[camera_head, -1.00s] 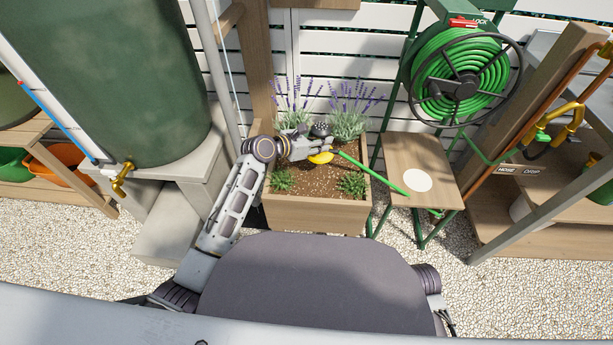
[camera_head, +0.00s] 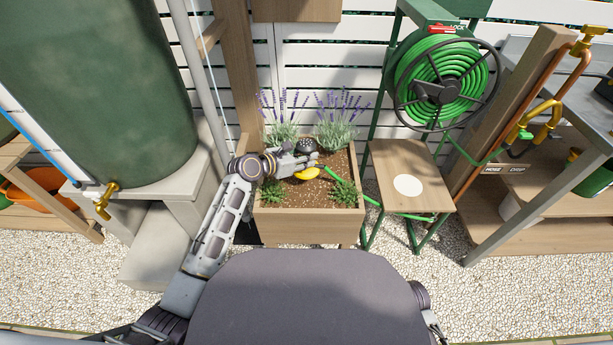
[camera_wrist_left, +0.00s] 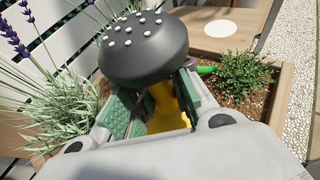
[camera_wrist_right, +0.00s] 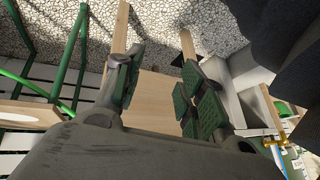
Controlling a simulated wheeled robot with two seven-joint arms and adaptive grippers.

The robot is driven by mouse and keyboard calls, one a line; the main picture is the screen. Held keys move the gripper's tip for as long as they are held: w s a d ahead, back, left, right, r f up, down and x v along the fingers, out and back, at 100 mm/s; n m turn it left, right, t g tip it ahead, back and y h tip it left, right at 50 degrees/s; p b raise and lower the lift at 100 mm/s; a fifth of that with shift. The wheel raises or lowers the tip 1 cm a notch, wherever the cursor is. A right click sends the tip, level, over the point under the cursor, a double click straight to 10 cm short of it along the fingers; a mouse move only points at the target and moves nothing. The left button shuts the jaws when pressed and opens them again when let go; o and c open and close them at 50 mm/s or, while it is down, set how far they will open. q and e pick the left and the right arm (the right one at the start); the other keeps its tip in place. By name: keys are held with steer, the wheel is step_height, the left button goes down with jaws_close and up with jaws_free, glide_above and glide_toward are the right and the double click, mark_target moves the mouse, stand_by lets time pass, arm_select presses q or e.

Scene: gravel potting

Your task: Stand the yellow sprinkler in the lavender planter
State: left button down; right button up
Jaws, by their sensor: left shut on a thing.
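The yellow sprinkler (camera_head: 307,174) has a dark round spray head (camera_wrist_left: 143,48) with pale nozzles. My left gripper (camera_head: 308,161) is shut on its yellow body, which shows between the pads in the left wrist view (camera_wrist_left: 166,105). The spray head is up, and the sprinkler is over the soil of the wooden lavender planter (camera_head: 310,228). Its lower end is hidden, so I cannot tell whether it touches the soil. A green hose (camera_head: 340,183) runs from it over the planter's right side. My right gripper (camera_wrist_right: 160,85) is open and empty in its wrist view.
Lavender plants (camera_head: 338,130) stand along the planter's back, and low green plants (camera_head: 344,193) at its front corners. A wooden stand (camera_head: 430,185) with a white disc is close on the right, below the hose reel (camera_head: 445,85). A green tank (camera_head: 110,90) stands left.

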arm_select(q)
step_height(320, 180, down, 3)
steer(key=shift+r+b, duration=0.1)
steer(key=shift+b, duration=0.55)
steer(key=shift+f, duration=0.4)
arm_select(e)
steer(key=f, duration=0.3)
steer(key=shift+w+a+f+t, duration=0.1)
steer(key=shift+a+f+t, duration=0.2)
steer(key=shift+f+t, duration=0.1)
arm_select(q)
steer(key=shift+f+b, duration=0.65)
steer(key=shift+f, duration=0.15)
steer(key=shift+f+b, duration=0.65)
steer(key=shift+f, duration=0.45)
arm_select(e)
steer(key=shift+w+a+f+y, duration=0.15)
steer(key=shift+f+y, duration=0.25)
steer(key=shift+f, duration=0.7)
arm_select(q)
steer(key=c, duration=1.3)
jaws_free()
steer(key=shift+f, duration=0.1)
arm_select(e)
steer(key=shift+w+a+r, duration=0.1)
